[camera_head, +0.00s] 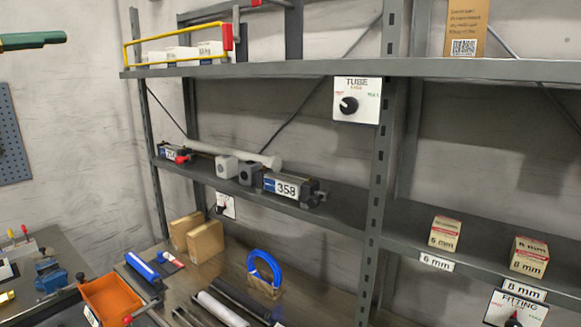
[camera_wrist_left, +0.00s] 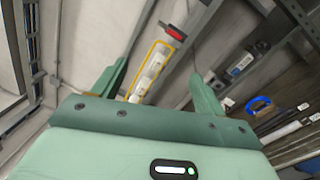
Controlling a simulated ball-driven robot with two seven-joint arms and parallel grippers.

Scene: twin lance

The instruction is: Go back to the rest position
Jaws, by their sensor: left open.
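My left gripper (camera_wrist_left: 155,82) is open and empty in the left wrist view. Its two green fingers stand wide apart with only the shelving and wall behind them. In the head view a green piece of my left arm or gripper (camera_head: 32,40) enters at the upper left edge, in front of the wall. It appears clear of the shelf. My right gripper is not in view.
A metal shelf rack (camera_head: 350,68) fills the middle and right. It carries a yellow frame (camera_head: 126,55), a device labelled 358 (camera_head: 290,188) and small boxes (camera_head: 444,234). An orange bin (camera_head: 110,297) stands lower left.

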